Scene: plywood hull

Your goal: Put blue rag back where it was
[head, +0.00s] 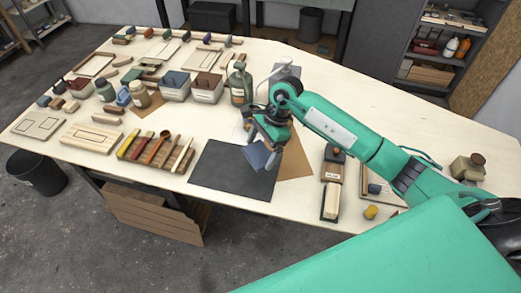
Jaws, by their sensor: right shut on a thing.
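The blue rag (256,155) hangs from my right gripper (263,143), which is shut on it. The rag is above or against the right part of a dark grey mat (225,172), near a brown sheet (296,160); I cannot tell whether it touches either. The gripper hides part of the rag. A white tub with a blue folded thing on top (176,79) stands farther back on the left. My left gripper is not in view.
A dark green bottle (240,85) stands just behind my right gripper. Several tools lie on a wooden rack (154,152) left of the mat. The table's back right is mostly clear.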

